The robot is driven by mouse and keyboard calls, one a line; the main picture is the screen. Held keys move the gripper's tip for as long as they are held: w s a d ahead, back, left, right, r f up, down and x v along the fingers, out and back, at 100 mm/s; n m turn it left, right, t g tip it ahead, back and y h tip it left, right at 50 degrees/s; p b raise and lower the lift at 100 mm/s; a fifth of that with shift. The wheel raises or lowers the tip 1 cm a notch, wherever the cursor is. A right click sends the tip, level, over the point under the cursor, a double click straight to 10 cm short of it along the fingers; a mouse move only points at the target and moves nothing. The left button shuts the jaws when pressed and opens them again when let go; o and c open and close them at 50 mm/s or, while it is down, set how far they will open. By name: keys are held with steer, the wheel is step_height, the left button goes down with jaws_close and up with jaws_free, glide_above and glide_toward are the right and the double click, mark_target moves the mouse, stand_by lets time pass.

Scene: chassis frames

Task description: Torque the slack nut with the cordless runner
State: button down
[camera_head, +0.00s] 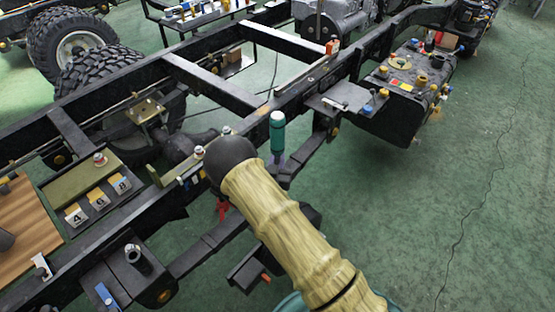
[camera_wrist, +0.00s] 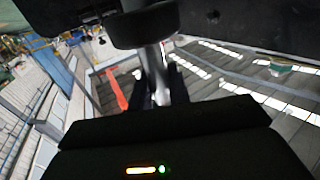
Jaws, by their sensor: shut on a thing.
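In the wrist view my gripper (camera_wrist: 163,92) is shut on a narrow grey grip that leads up to a rounded black body (camera_wrist: 145,27), which looks like the cordless runner. Its working end cannot be made out. In the head view my arm hides the gripper. Several light-coloured nuts stand along the chassis: one by the green plate (camera_head: 100,158), one near my arm (camera_head: 198,152), one beyond it (camera_head: 226,130) and one on the front bracket (camera_head: 133,250). Which nut is slack cannot be told. Tags marked 4, 6 and 8 (camera_head: 98,201) lie by the green plate.
The black frame rail (camera_head: 262,110) runs diagonally across the head view. An upright teal cylinder (camera_head: 277,130) stands beside it. A black side box (camera_head: 405,100) carries coloured caps. A red stand (camera_head: 222,208) shows under the frame. The green floor at right is clear.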

mark_target(277, 153)
steer(key=shift+w+f+b, duration=0.1)
steer(key=shift+f+b, duration=0.8)
steer(key=shift+f, duration=0.15)
stand_by(1.9)
steer(key=shift+s+d+f, duration=0.1)
steer(key=shift+s+f, duration=0.1)
steer(key=shift+f, duration=0.15)
stand_by(1.1)
steer(key=shift+r, duration=0.2)
steer(key=shift+w+r+p, duration=0.1)
steer(key=shift+r+p, duration=0.6)
steer(key=shift+r, duration=0.9)
steer(key=shift+r+p, duration=1.6)
steer(key=shift+r, duration=0.85)
